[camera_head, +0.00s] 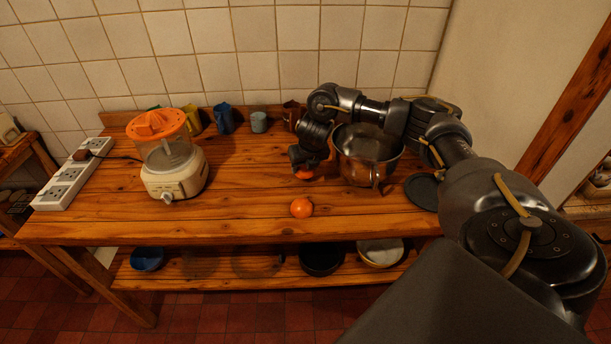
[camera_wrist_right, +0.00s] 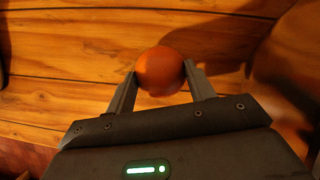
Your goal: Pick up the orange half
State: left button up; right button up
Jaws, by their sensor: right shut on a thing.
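My right gripper (camera_head: 304,168) reaches down over the pine table, left of the metal pot. It is shut on an orange half (camera_wrist_right: 160,68), which sits between its two fingertips in the right wrist view. In the head view only a small part of this orange half (camera_head: 305,175) shows below the gripper. I cannot tell whether it touches the table. A second orange piece (camera_head: 301,208) lies on the table nearer the front edge, apart from the gripper. My left gripper is not in view.
A metal pot (camera_head: 368,167) stands close to the right of my gripper. A juicer with an orange top (camera_head: 158,124) stands at left, near a white power strip (camera_head: 66,182). Several cups, including a blue one (camera_head: 224,119), line the back. Pans lie on the lower shelf (camera_head: 215,275).

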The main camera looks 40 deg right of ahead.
jog(key=a+r+p, duration=0.1)
jog(key=a+r, duration=0.8)
jog(key=a, duration=0.5)
jog(key=shift+s+r+p, duration=0.25)
jog(key=shift+s+p, duration=0.05)
jog(key=shift+s, duration=0.05)
jog(key=shift+s+a+m, duration=0.2)
jog(key=shift+a+m, duration=0.05)
jog(key=shift+m, duration=0.25)
jog(key=s+a+r+m+g, duration=0.2)
jog(key=s+m, duration=0.3)
jog(key=m, duration=0.5)
jog(key=s+a+r+m+g+y, duration=0.1)
jog(key=s+a+m+g, duration=0.3)
jog(key=m, duration=0.6)
jog(key=s+a+r+m+g, duration=0.2)
jog(key=s+m, duration=0.4)
jog(key=m, duration=0.4)
jog(key=shift+a+r+m+g+y+b, duration=0.3)
jog(key=shift+a+m+g+b, duration=0.05)
jog(key=shift+a+m+g, duration=0.1)
jog(key=shift+c, duration=0.2)
